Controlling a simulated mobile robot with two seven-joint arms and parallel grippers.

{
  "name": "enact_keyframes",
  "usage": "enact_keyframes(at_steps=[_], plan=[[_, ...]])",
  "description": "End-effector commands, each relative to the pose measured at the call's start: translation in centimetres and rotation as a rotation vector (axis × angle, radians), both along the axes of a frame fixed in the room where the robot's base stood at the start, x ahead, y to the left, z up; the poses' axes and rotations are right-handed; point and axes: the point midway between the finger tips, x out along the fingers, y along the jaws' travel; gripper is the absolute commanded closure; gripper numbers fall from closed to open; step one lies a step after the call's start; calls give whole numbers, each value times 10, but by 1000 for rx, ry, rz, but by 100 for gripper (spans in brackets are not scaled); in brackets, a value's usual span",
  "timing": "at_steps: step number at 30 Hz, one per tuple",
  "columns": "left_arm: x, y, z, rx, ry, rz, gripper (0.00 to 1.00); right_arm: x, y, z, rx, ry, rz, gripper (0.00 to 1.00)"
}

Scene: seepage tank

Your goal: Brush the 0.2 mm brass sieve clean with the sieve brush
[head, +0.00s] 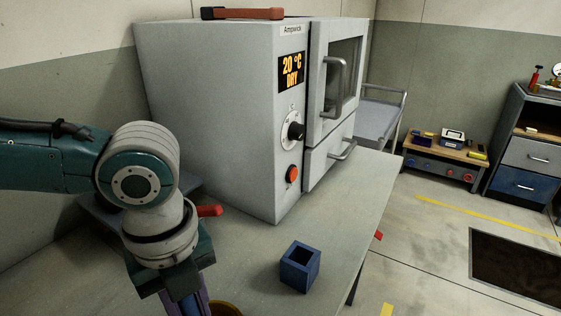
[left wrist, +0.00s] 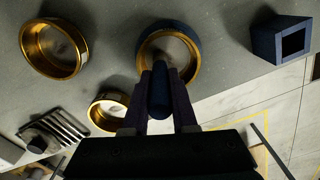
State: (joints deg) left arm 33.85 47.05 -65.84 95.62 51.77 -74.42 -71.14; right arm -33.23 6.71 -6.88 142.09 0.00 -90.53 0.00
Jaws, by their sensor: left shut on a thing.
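My left gripper (head: 190,302) is low at the bottom of the head view, over the bench. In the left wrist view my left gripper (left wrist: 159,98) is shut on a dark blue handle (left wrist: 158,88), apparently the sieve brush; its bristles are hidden. Another brass sieve (left wrist: 28,45) is at upper left and a smaller one (left wrist: 95,116) below centre. No size marks are readable. My right gripper is out of view.
An open blue square box (head: 300,266) stands near the bench's right edge. A large grey oven (head: 215,110) fills the back of the bench. A slatted metal item (left wrist: 58,130) lies at lower left in the wrist view. Bare bench (head: 335,205) lies before the oven.

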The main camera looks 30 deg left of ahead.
Motion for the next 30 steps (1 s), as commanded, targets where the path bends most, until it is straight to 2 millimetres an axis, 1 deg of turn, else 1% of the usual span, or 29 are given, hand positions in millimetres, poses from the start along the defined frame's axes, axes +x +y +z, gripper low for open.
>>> enact_keyframes(at_steps=[1, 3, 14, 27, 30], plan=[[-2, 2, 2, 1, 2, 0, 100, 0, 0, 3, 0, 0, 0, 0], [-4, 4, 2, 0, 1, 0, 100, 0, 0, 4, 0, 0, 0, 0], [-3, 4, 0, 0, -1, -1, 100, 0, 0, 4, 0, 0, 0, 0], [10, -12, -1, -1, -2, -2, 100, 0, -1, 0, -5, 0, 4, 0], [11, -13, 0, 0, -1, -1, 100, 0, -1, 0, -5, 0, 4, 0]])
